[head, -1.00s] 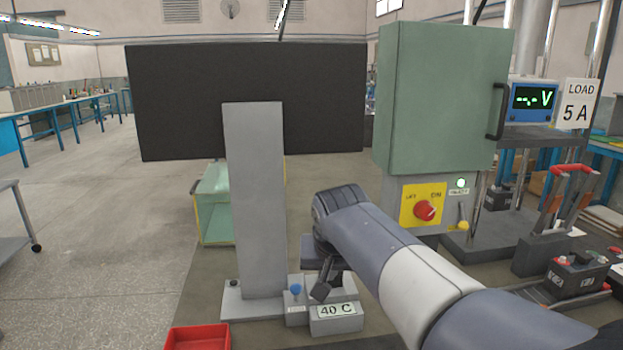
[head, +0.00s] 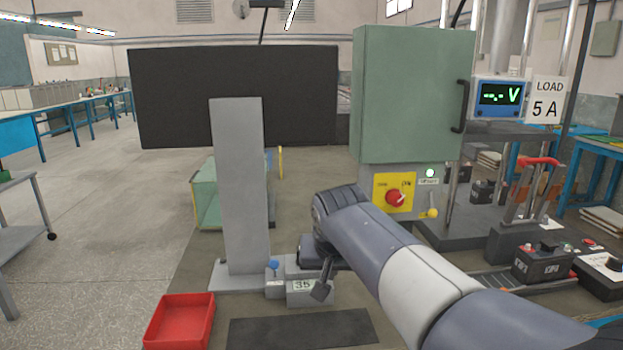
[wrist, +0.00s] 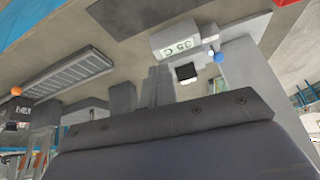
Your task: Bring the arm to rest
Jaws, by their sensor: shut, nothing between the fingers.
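My arm reaches in from the lower right of the head view, and my gripper (head: 321,291) points down in front of the base of a grey post. It is shut and empty. It overlaps the edge of a small grey label block (head: 299,288) marked 35; contact cannot be told. In the wrist view the fingers (wrist: 165,80) point toward the same label block (wrist: 175,42), which reads 35 C upside down. A blue knob (head: 272,265) is beside the block, apart from the fingers.
The grey post (head: 237,180) stands before a large black panel (head: 300,95). A green cabinet (head: 410,90) with a red rotary switch (head: 395,198) stands behind my arm. A red tray (head: 180,322) and dark mat (head: 300,330) lie in front. Batteries (head: 543,263) are at right.

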